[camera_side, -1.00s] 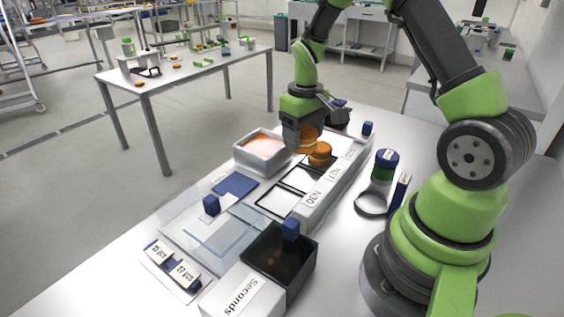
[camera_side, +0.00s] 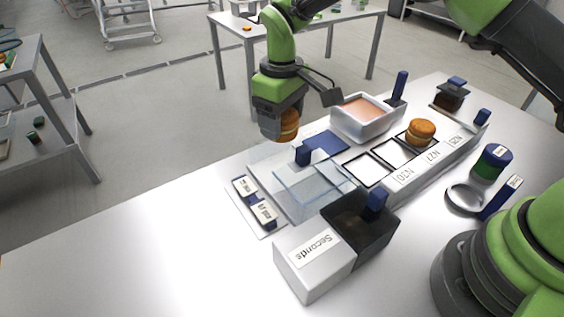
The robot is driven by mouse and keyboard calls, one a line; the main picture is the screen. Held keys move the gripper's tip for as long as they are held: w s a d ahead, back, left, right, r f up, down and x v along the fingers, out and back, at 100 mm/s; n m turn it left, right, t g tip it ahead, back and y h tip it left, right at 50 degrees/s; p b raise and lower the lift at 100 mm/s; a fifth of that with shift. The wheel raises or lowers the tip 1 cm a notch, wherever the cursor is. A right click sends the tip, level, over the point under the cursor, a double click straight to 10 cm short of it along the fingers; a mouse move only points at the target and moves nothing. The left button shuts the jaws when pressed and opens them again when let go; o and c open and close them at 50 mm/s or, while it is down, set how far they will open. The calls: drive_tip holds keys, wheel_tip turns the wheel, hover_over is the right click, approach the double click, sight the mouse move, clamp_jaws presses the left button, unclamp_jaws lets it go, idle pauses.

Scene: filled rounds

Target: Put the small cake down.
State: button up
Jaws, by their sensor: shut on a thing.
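My gripper (camera_side: 279,127) is shut on a small round golden-brown cake (camera_side: 290,126). It holds the cake upright on edge or tilted, and the jaws hide part of it. The gripper is over the far left part of the work area, left of a dark blue flat pad (camera_side: 327,143). Whether the cake touches anything below is not clear. A second golden-brown cake (camera_side: 421,128), apparently a stacked round one, stands on a row of black-framed white squares (camera_side: 368,170) with labels such as N30 and N27.
A clear low box (camera_side: 314,187) with a blue knob (camera_side: 303,155) lies just below the gripper. A dark bin (camera_side: 375,232) adjoins a white block labelled Seconds (camera_side: 312,262). A white tray (camera_side: 345,127) with pinkish contents stands behind. The table's left front is bare.

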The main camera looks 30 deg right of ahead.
wheel_tip(320, 180, down, 9)
idle(0.4)
drive_tip(key=o, duration=0.7)
drive_tip(key=shift+f, duration=0.15)
